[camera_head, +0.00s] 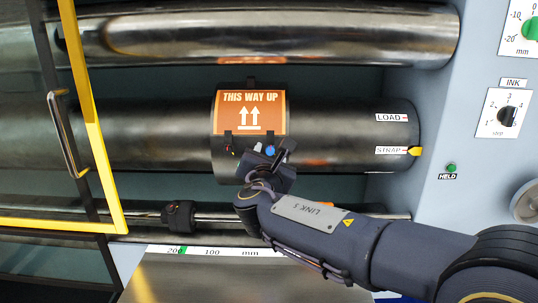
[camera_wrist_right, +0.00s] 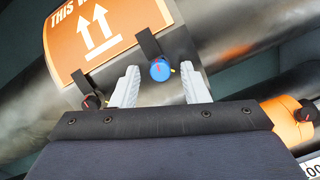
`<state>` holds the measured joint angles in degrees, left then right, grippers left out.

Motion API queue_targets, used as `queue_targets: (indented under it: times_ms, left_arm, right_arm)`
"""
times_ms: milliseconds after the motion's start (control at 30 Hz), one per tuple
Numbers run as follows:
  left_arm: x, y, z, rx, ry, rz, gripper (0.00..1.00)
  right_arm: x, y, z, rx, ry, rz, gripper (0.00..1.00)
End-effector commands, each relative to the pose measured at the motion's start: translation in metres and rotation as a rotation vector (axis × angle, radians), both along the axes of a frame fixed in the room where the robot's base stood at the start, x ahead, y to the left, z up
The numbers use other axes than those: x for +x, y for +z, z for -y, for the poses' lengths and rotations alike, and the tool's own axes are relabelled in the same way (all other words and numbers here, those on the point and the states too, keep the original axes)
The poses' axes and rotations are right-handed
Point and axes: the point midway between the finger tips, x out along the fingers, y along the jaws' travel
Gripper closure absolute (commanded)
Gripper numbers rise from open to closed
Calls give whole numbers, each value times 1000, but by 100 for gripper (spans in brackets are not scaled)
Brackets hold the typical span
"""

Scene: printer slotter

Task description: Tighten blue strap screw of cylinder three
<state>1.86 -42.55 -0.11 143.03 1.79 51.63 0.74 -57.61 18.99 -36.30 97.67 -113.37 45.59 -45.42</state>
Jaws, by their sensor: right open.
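The blue strap screw (camera_wrist_right: 160,69) has a red mark on its face and sits by a black strap below an orange "THIS WAY UP" sheet (camera_wrist_right: 92,28). The sheet is wrapped on a dark cylinder, which spans the middle of the head view (camera_head: 340,126). The blue screw also shows in the head view (camera_head: 270,150), partly hidden by my right gripper (camera_head: 273,157). In the wrist view my right gripper (camera_wrist_right: 160,88) is open, its two grey fingers on either side of the screw. Contact cannot be told. My left gripper is not in view.
A black knob (camera_wrist_right: 91,101) lies left of the fingers. Another cylinder (camera_head: 260,35) runs above. A yellow-framed door (camera_head: 95,120) stands at left. The right panel holds an INK dial (camera_head: 507,116) and a green HELD light (camera_head: 451,168). A rod with a black block (camera_head: 178,215) runs below.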

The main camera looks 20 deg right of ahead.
Motion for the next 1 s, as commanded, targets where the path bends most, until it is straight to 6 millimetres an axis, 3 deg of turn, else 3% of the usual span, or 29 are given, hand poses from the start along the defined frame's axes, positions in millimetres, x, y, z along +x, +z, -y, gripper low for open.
queue_targets:
  times_ms: [267, 600, 1000]
  left_arm:
    - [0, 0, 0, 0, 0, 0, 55]
    - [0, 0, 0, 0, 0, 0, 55]
    - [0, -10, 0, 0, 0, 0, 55]
  right_arm:
    - [3, 0, 1, 1, 0, -1, 59]
    - [2, 0, 1, 2, 0, 0, 100]
    - [2, -3, 1, 68, -8, 20, 100]
